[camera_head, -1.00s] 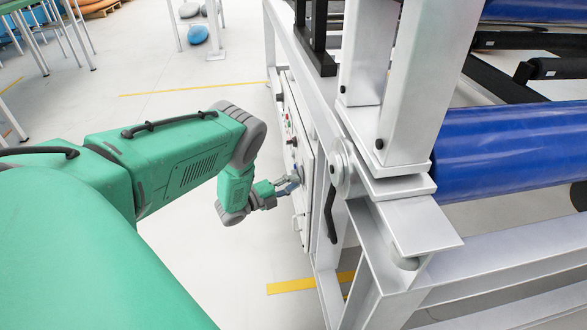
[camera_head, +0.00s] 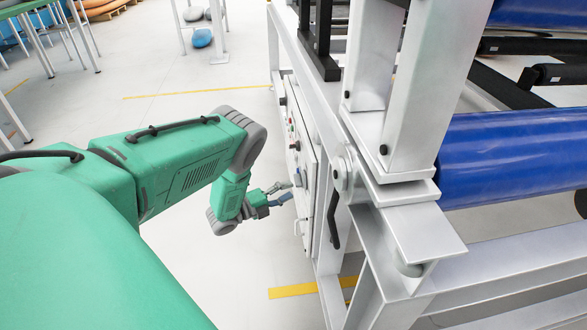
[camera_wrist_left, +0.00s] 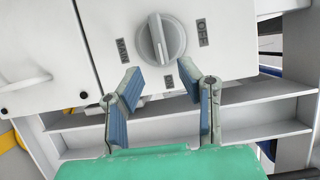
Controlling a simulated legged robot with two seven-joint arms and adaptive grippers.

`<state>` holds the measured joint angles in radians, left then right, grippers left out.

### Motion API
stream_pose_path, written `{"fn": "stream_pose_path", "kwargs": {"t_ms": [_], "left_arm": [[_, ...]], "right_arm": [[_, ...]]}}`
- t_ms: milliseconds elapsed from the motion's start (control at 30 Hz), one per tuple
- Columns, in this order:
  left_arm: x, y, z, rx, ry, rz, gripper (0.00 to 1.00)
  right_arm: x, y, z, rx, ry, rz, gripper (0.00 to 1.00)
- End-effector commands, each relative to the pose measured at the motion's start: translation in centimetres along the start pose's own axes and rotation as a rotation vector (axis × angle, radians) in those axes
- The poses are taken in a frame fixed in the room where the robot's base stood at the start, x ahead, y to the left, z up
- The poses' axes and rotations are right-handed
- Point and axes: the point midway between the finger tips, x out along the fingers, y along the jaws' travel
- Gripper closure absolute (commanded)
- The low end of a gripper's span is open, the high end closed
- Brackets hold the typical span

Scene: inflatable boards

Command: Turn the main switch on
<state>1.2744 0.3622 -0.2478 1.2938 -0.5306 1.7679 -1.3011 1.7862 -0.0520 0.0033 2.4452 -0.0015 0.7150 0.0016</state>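The main switch is a round grey knob (camera_wrist_left: 160,40) with a raised handle bar, on a white panel in the left wrist view. Its bar stands nearly upright in that picture, top leaning slightly left. A MAIN label (camera_wrist_left: 122,50) is left of it and an OFF label (camera_wrist_left: 202,32) right; a third label below is partly unreadable. My left gripper (camera_wrist_left: 160,72) is open and empty, its blue-padded fingers spread below the knob, apart from it. In the head view, my left gripper (camera_head: 284,193) is just left of the panel (camera_head: 304,165). My right gripper is not in view.
The panel sits on a grey metal machine frame (camera_head: 430,235) with blue rollers (camera_head: 510,155) at right. A black handle (camera_head: 333,220) hangs near the panel. The floor left of the machine is clear, with yellow lines (camera_head: 295,291).

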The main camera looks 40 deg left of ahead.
Motion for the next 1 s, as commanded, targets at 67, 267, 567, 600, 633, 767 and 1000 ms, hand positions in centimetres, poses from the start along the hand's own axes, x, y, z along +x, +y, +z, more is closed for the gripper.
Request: {"fn": "stream_pose_path", "kwargs": {"t_ms": [67, 267, 567, 600, 633, 767, 1000], "left_arm": [[-1.9, 0.2, 0.1, -0.002, -0.003, 0.005, 0.68], [-6.1, 0.4, 0.2, -0.003, -0.003, 0.005, 0.68], [-9.0, 0.4, 0.2, -0.002, -0.003, 0.005, 0.68], [-9.1, 0.3, 0.2, -0.001, -0.003, 0.004, 0.68], [-9.1, 0.3, 0.2, -0.001, -0.003, 0.004, 0.68], [-9.1, 0.3, 0.2, -0.001, -0.003, 0.004, 0.68], [-9.1, 0.4, 0.3, -0.002, -0.003, 0.004, 0.68]], "right_arm": [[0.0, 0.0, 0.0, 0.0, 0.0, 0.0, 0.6], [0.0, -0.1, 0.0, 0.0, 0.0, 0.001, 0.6], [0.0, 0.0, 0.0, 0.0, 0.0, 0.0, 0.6], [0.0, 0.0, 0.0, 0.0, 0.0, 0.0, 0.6], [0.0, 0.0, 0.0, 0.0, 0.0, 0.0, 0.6], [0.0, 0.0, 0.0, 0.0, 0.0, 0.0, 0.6], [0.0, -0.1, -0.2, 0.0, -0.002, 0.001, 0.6]]}}
